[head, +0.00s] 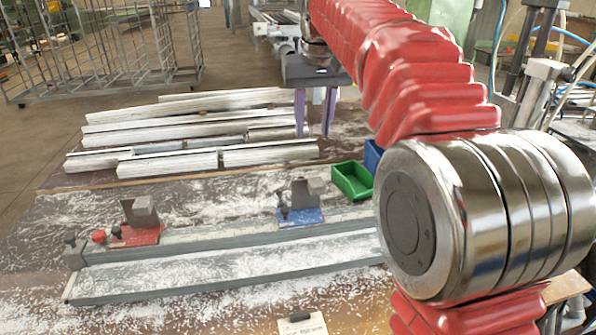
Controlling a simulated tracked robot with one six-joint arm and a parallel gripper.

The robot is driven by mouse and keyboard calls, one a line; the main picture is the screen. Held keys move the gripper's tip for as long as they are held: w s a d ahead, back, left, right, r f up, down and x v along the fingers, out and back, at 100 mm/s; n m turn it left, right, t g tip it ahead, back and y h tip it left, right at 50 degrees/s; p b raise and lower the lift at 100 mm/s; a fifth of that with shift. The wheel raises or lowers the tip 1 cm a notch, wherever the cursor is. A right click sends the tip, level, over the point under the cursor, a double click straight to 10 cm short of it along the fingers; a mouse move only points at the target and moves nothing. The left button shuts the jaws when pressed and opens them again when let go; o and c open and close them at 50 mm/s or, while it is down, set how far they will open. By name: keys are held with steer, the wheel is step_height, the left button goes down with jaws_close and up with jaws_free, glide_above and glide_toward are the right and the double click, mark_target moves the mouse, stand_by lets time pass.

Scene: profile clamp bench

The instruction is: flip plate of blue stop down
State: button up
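The blue stop (302,217) sits on the rail at the back of the long grey profile, right of the picture's middle. Its grey plate (300,194) stands up above the blue base; its exact tilt is hard to tell at this size. A small dark knob (283,212) is at its left side. My gripper (314,134) hangs behind and above the blue stop, over the right ends of the stacked profiles. Its two purple fingers are apart with nothing seen between them. It is clear of the stop.
A red stop (135,236) with a raised grey plate sits on the rail's left end. A green bin (352,181) and a blue bin (373,157) stand right of the blue stop. Several pale profiles (190,130) lie behind. White chips cover the bench. My arm hides the right side.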

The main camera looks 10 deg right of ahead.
steer(key=g, duration=0.1)
glide_above(307, 195)
steer(key=s+a, duration=0.1)
steer(key=s, duration=0.1)
steer(key=f, duration=0.2)
steer(key=w+f+g, duration=0.1)
steer(key=w+f, duration=0.3)
steer(key=w, duration=0.1)
steer(key=shift+f, duration=0.35)
steer(key=shift+f, duration=0.1)
steer(key=shift+f, duration=6.8)
jaws_close()
